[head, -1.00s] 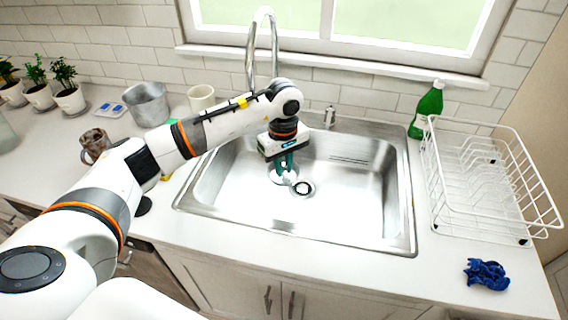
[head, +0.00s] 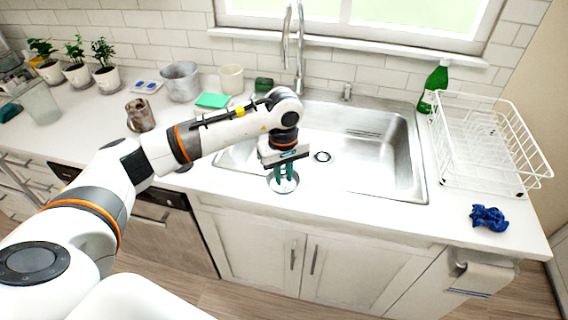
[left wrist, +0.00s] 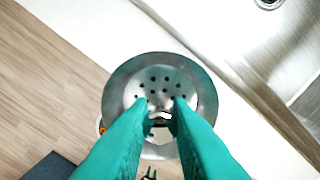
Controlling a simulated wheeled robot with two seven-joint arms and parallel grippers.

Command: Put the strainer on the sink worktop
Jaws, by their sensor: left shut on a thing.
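My left gripper (head: 284,174) is shut on the strainer (head: 283,187), a round metal disc with small holes and a wide rim. In the left wrist view the green fingers (left wrist: 160,103) pinch the middle of the strainer (left wrist: 151,72). The strainer appears over the front strip of the white sink worktop (head: 350,211), near its front edge. In the left wrist view, its outline covers the worktop edge, with floor on one side. I cannot tell its exact height above the worktop. My right gripper is out of view.
The steel sink (head: 380,150) lies behind the strainer. A white dish rack (head: 485,150), green bottle (head: 433,85) and blue cloth (head: 488,218) are at the right. A brown mug (head: 140,115), metal pot (head: 181,80) and potted plants stand at the left.

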